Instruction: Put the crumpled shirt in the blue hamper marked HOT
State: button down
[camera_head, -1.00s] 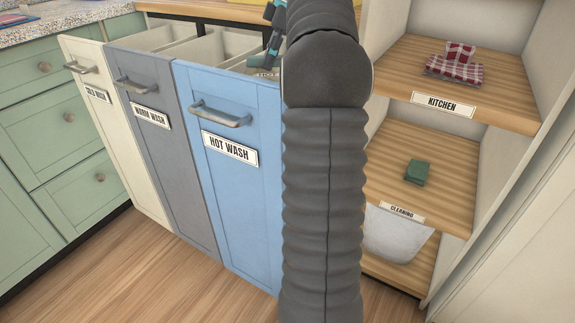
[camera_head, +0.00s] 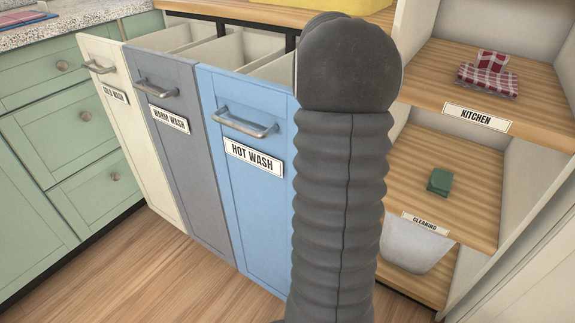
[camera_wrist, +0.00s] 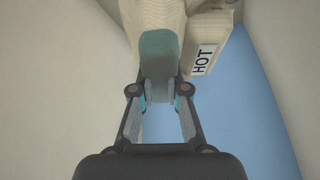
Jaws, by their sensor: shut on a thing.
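The blue pull-out hamper (camera_head: 240,180) labelled HOT WASH stands open in the head view, its far part hidden behind my arm. In the wrist view a HOT label (camera_wrist: 202,60) sits on a cream block, with a blue surface (camera_wrist: 262,125) below right. My gripper (camera_wrist: 159,92) is shut on a muted grey-green thing (camera_wrist: 158,52). A cream ribbed thing (camera_wrist: 150,14) lies just beyond it. I cannot tell whether either is the crumpled shirt. My gripper is hidden behind my arm in the head view.
Grey WARM WASH (camera_head: 180,150) and cream COLD WASH (camera_head: 125,130) pull-outs stand open to the left. Shelves on the right hold a red checked cloth (camera_head: 487,80), a green folded cloth (camera_head: 439,182) and a white bin (camera_head: 412,250). The wood floor in front is clear.

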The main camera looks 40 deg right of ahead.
jog(key=shift+d+f, duration=0.1)
jog(key=shift+f, duration=2.45)
jog(key=shift+f+b, duration=0.6)
jog(key=shift+b, duration=0.1)
jog(key=c, duration=1.2)
grip_release()
jog(key=shift+f, duration=0.1)
jog(key=shift+r+p, duration=0.35)
jog(key=p+v, duration=0.1)
jog(key=v, duration=0.7)
jog(key=shift+r, duration=0.15)
